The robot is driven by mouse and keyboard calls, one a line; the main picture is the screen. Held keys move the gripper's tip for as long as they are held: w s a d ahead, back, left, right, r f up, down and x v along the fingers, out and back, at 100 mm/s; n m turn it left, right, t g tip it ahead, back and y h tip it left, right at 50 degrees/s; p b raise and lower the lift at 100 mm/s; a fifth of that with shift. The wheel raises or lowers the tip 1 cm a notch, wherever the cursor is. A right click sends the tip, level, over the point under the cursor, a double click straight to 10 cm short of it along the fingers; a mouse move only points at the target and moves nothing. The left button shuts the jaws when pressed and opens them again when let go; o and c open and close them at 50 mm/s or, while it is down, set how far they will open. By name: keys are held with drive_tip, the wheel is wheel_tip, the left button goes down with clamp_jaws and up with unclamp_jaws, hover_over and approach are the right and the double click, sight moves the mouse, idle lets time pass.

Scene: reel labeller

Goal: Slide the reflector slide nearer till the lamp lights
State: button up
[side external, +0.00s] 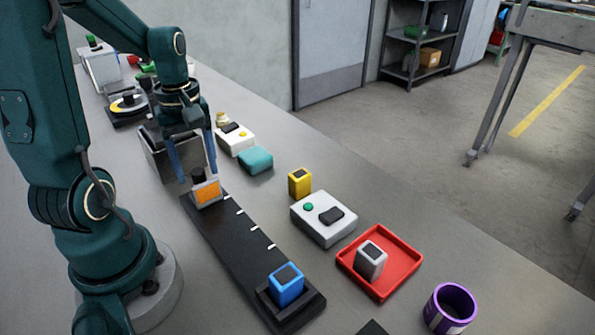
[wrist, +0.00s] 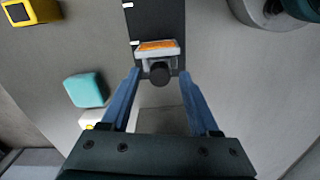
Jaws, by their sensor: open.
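The reflector slide (side external: 207,192) is a grey block with an orange face and a black knob. It sits at the far end of a dark rail (side external: 238,240) with white tick marks. A blue sensor block (side external: 286,286) stands in a holder at the rail's near end. My gripper (side external: 198,175) is open, its blue fingers either side of the knob. In the wrist view, the knob (wrist: 160,74) lies between the fingertips with gaps on both sides. A white box (side external: 323,222) beside the rail carries a green lamp (side external: 308,207); I cannot tell whether it is lit.
A yellow block (side external: 299,182), a teal block (side external: 256,160) and another white box (side external: 236,139) stand right of the rail. A red tray (side external: 397,280) holds a grey block. A purple cup (side external: 449,307) is at the near right. The rail between slide and sensor is clear.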

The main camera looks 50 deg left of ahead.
drive_tip(key=shift+f, duration=0.1)
clamp_jaws()
idle(1.4)
